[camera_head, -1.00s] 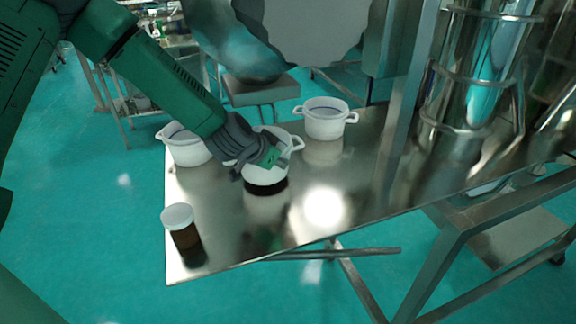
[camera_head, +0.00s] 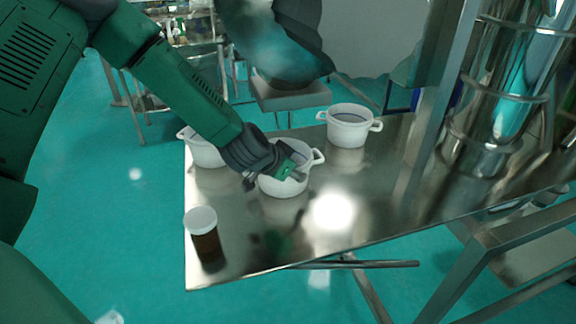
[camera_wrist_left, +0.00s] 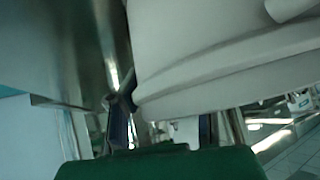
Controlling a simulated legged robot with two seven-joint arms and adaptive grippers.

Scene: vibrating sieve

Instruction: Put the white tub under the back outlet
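Three white two-handled tubs stand on a steel table. My left gripper (camera_head: 268,175) is at the middle tub (camera_head: 285,185), with a green fingertip over its rim and dark finger parts at its left side. The gripper hides that tub's left handle. In the left wrist view the tub's pale wall (camera_wrist_left: 220,60) fills the upper right, with a dark finger (camera_wrist_left: 121,118) close to it. I cannot tell whether the fingers press on the tub. Another tub (camera_head: 203,154) is behind the gripper at the left, and a third (camera_head: 349,130) is at the back right. My right gripper is not in view.
A brown jar with a white lid (camera_head: 203,232) stands near the front left corner of the steel table (camera_head: 330,240). Shiny metal cylinders (camera_head: 490,100) and a steel post (camera_head: 436,90) are at the right. The table's front middle is clear.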

